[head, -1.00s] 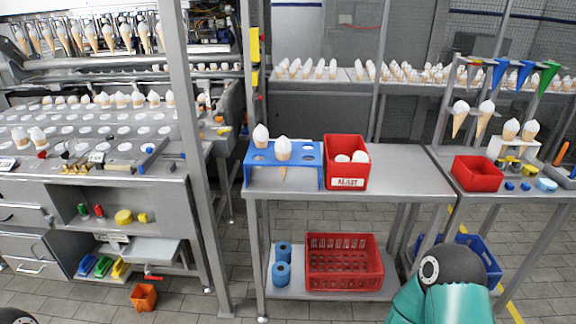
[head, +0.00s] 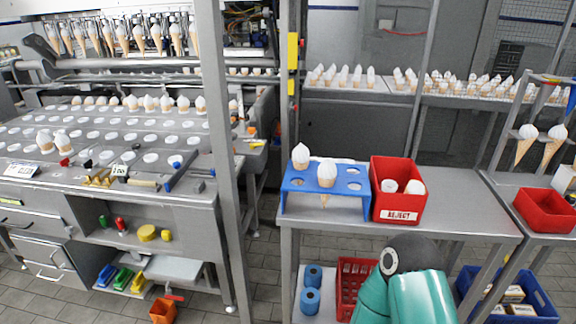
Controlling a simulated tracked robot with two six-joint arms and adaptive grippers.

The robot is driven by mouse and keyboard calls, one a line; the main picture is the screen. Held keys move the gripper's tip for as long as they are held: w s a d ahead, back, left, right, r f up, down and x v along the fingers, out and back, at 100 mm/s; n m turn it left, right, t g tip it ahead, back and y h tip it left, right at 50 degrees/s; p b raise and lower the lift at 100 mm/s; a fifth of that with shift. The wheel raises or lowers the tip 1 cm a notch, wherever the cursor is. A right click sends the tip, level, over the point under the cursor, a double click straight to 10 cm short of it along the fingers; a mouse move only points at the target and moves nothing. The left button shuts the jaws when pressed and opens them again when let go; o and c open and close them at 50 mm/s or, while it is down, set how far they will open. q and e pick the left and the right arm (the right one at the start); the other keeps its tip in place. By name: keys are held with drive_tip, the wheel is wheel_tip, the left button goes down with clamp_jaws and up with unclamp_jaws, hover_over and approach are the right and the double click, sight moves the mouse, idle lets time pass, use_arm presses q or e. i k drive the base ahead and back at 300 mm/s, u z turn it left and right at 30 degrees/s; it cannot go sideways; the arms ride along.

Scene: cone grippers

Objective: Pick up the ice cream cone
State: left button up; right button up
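Ice cream cones with white tops are in several places in the head view. Two cones, a rear one (head: 301,156) and a front one (head: 326,173), stand upright in a blue rack (head: 355,188) on the metal table in the middle. More cones (head: 165,103) stand in the holed plate of the machine at the left. Two cones (head: 526,145) hang in a holder at the right. My green arm shows at the bottom, low in front of the table. Neither of my grippers is in view.
A red reject bin (head: 400,216) with white-topped items stands right of the blue rack. The metal table (head: 470,208) is bare right of the bin. A grey post (head: 222,150) rises left of the table. An orange bin (head: 163,311) is on the floor.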

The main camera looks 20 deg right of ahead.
sight(326, 172)
drive_tip(key=i, duration=1)
drive_tip(key=z, duration=0.5)
